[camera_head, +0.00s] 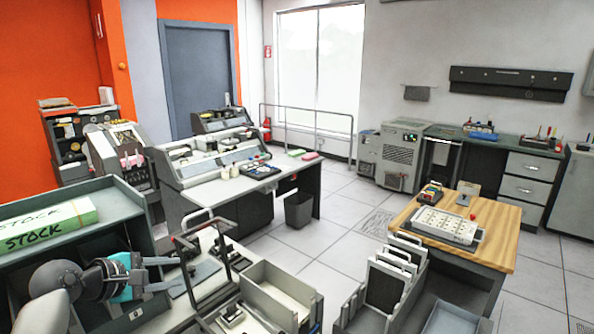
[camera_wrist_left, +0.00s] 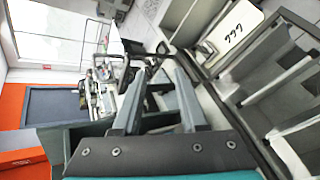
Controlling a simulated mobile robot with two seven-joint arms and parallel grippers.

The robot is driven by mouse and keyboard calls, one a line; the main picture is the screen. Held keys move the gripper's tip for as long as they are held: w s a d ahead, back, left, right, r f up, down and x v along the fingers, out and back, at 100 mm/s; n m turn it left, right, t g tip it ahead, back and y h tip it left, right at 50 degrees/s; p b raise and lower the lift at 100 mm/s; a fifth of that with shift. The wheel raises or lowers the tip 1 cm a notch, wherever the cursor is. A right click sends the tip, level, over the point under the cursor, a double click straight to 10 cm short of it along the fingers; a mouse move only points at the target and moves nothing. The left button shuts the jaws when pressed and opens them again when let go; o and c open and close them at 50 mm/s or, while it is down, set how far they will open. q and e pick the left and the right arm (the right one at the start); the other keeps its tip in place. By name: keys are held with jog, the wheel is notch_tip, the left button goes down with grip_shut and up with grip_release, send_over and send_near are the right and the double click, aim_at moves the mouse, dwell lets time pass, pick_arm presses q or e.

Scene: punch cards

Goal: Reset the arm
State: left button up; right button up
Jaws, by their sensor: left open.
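My left arm comes in from the lower left of the head view. Its gripper (camera_head: 168,274), with a teal band behind the fingers, points right over a light worktop beside the grey shelf unit. The two fingers are apart with nothing between them. In the left wrist view the two grey fingers of the left gripper (camera_wrist_left: 160,80) also stand apart and empty. Behind them show a dark-framed device and grey trays. Whether the fingers touch anything cannot be told. My right gripper is not in view.
Dark upright frames (camera_head: 226,250) and open trays (camera_head: 268,290) lie right of the gripper. A wooden table (camera_head: 500,250) stands at right. Tiled floor (camera_head: 330,235) between is open.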

pick_arm(q)
jog(key=s+d+f+m+g+y, duration=0.1)
jog(key=s+d+f+m+g, duration=0.2)
jog(key=s+d+f+m, duration=0.4)
jog(key=s+d+f+m+g+y, duration=0.1)
jog(key=s+d+f+m, duration=0.2)
jog(key=s, duration=0.5)
jog(key=s+d+f+m+g+y, duration=0.1)
jog(key=s+f+m+g, duration=0.1)
jog(key=s+m, duration=0.55)
jog(key=s+d+f+m+g+y, duration=0.1)
jog(key=s+f+m+y, duration=0.15)
jog(key=s, duration=0.75)
notch_tip(320, 180, down, 33)
jog(key=s+g+b, duration=0.1)
jog(key=s+b, duration=0.1)
jog(key=b, duration=0.8)
jog(key=s+a+f+b, duration=0.1)
jog(key=s+f+b, duration=0.3)
jog(key=s+f, duration=0.3)
jog(key=s+a+f+g+b, duration=0.1)
jog(key=s+f+b, duration=0.4)
jog(key=f, duration=1)
jog(key=s, duration=0.3)
jog(key=shift+s+a+f+m, duration=0.2)
jog(key=shift+s+m, duration=0.1)
jog(key=shift+m, duration=0.1)
